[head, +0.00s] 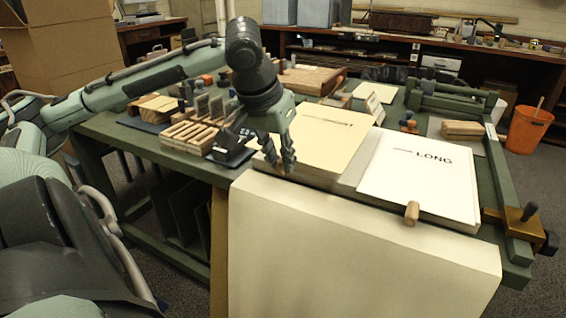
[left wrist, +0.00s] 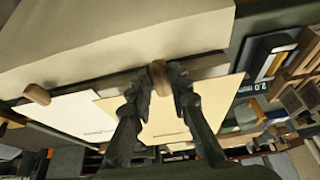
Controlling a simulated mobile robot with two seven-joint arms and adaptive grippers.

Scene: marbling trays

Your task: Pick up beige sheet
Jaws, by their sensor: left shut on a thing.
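The beige sheet (head: 330,138) lies flat on the table with a short dark line printed on it. It also shows in the left wrist view (left wrist: 205,112), behind the fingers. My left gripper (head: 284,168) points down at its near left edge. In the left wrist view my left gripper (left wrist: 159,88) is shut on a short wooden peg (left wrist: 158,70) at the sheet's front edge. Whether the sheet is raised off its support cannot be told. My right gripper is not in view.
A white sheet (head: 415,180) marked LONG lies to the right, with a wooden peg (head: 411,213) at its front edge. A large cream sheet (head: 350,250) hangs over the table front. Wooden blocks and combs (head: 190,135) crowd the left. An orange bucket (head: 528,130) stands right.

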